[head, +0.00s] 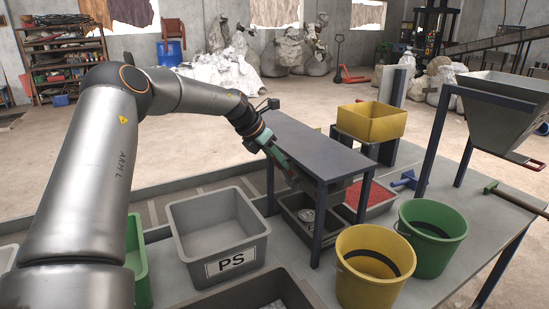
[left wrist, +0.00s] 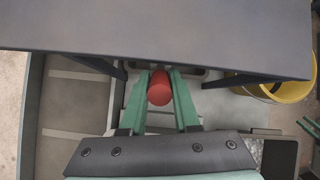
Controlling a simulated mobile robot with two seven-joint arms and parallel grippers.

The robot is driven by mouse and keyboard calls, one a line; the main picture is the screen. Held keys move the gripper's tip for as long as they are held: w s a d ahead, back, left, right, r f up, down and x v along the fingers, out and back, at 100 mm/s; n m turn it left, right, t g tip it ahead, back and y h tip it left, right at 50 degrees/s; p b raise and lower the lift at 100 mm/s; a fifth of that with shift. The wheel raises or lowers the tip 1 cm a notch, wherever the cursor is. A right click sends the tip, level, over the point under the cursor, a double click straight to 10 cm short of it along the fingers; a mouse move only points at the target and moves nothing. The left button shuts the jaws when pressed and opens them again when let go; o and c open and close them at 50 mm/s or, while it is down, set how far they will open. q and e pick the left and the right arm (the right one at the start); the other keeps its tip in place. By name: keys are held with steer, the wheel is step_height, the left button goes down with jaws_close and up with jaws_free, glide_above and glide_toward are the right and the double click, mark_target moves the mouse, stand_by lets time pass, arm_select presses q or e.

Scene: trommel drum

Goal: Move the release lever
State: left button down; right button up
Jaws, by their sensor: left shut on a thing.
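A red rounded knob (left wrist: 159,92) shows in the left wrist view, just under the edge of a dark grey flat top; I take it for the release lever's handle. The rest of the lever is hidden. My left gripper (left wrist: 160,84) has a green finger on each side of the knob and is shut on it. In the head view my left gripper (head: 280,158) is at the left edge of the grey-topped stand (head: 315,145), and its fingertips are hard to make out. My right gripper is not in view.
A grey PS bin (head: 190,230) stands below and left of the stand. A dark bin (head: 287,209) and a tray of red pellets (head: 372,197) are under and behind it. Yellow (head: 344,262) and green (head: 412,218) buckets stand to the right, and a yellow box (head: 371,122) behind.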

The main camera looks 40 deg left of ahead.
arm_select(q)
steer(key=shift+w+g, duration=0.15)
steer(key=shift+g, duration=0.15)
steer(key=c, duration=0.7)
jaws_free()
steer(key=shift+r, duration=0.1)
steer(key=shift+o, duration=0.2)
steer(key=v, duration=1.2)
steer(key=shift+r+b, duration=0.2)
steer(key=shift+b, duration=0.2)
